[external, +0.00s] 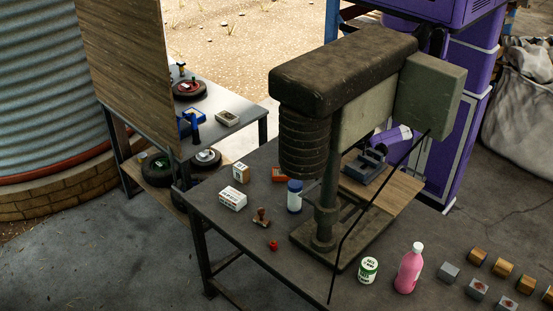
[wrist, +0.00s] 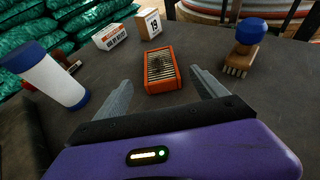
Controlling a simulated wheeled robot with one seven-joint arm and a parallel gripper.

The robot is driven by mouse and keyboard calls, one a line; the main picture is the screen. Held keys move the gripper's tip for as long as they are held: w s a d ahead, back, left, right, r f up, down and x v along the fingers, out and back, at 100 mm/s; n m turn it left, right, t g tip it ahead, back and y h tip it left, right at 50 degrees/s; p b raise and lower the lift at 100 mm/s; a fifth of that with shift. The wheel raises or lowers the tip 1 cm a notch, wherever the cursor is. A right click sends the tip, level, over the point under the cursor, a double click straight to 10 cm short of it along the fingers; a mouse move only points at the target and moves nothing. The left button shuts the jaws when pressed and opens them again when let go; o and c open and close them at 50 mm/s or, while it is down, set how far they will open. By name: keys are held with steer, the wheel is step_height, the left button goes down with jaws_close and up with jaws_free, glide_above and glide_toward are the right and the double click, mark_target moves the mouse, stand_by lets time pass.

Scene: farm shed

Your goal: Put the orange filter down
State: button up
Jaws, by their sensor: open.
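The orange filter (wrist: 160,68), a slatted rectangular block, lies on the dark tabletop in the wrist view. It also shows in the external view (external: 279,174), partly hidden behind the drill press. My gripper (wrist: 160,78) is open, with its two grey fingers spread to the left and right near the filter's close end. The filter lies mostly beyond the fingertips, and I see no finger touching it. In the external view my gripper is hidden behind the drill press.
A white bottle with blue ends (wrist: 55,75) stands left of the filter. Two small boxes (wrist: 110,36) (wrist: 149,23) stand beyond it. A blue-knobbed brush (wrist: 240,60) stands to the right. The large drill press (external: 330,130) blocks the table's middle. Bare tabletop surrounds the filter.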

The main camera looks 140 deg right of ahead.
steer(key=v, duration=0.4)
steer(key=a+m+y, duration=0.1)
steer(key=a+m, duration=0.1)
steer(key=s+a+m+t+y, duration=0.1)
steer(key=a+m, duration=0.1)
steer(key=a, duration=0.1)
steer(key=s+a+r+m+y, duration=0.1)
steer(key=a+m, duration=0.1)
steer(key=shift+s+a+t, duration=0.2)
steer(key=shift+s+t, duration=0.05)
steer(key=shift+t, duration=0.15)
steer(key=s+a+r+m+t+y, duration=0.1)
steer(key=s+a+r+m+y, duration=0.2)
steer(key=r+m, duration=0.3)
steer(key=s+a+r+m+t+y, duration=0.2)
steer(key=s+a+r+m+y, duration=0.1)
steer(key=m, duration=1.2)
step_height(320, 180, up, 3)
steer(key=shift+s+a+r+y, duration=0.3)
steer(key=shift+s+a, duration=0.55)
steer(key=shift+s, duration=0.35)
